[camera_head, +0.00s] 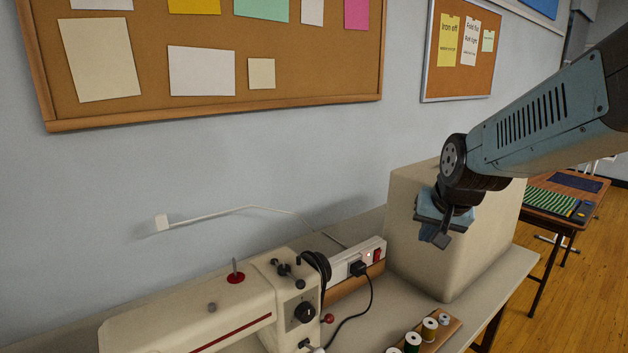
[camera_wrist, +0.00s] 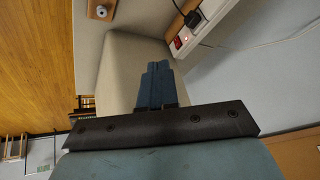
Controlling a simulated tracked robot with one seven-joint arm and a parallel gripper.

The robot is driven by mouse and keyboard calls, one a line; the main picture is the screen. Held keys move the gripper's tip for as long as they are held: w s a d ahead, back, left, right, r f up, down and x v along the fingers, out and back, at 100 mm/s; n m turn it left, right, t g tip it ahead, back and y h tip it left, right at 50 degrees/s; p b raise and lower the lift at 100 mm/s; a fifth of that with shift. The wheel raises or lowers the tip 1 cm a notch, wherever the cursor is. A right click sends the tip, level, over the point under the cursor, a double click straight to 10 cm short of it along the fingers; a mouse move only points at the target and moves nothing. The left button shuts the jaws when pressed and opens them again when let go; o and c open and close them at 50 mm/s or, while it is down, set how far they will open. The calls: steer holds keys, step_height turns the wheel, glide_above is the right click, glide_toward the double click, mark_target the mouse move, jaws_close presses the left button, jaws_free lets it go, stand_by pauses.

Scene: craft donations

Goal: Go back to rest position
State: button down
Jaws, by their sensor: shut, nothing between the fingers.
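My gripper (camera_head: 436,238) hangs at the end of my arm, which reaches in from the right in the head view. It is in front of a large cream box-shaped cover (camera_head: 405,200) on the table. In the wrist view my gripper (camera_wrist: 158,68) shows its blue fingers together, with nothing between them. The cream cover (camera_wrist: 118,70) lies beyond the fingers there. I cannot tell the exact gap between gripper and cover.
A cream sewing machine (camera_head: 215,315) stands on the table (camera_head: 480,290) at front left. A power strip (camera_head: 357,260) with a plug and red switch lies behind it. A wooden rack (camera_head: 440,335) holds thread spools. A desk with striped cloth (camera_head: 548,203) stands at right.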

steer(key=s+r+n, duration=0.1)
steer(key=s+r, duration=0.2)
steer(key=s, duration=0.3)
steer(key=s+r+n, duration=0.2)
steer(key=s+r, duration=0.1)
steer(key=s, duration=0.4)
steer(key=shift+s+d+g, duration=0.25)
steer(key=shift+d+g, duration=0.05)
steer(key=shift+d, duration=0.1)
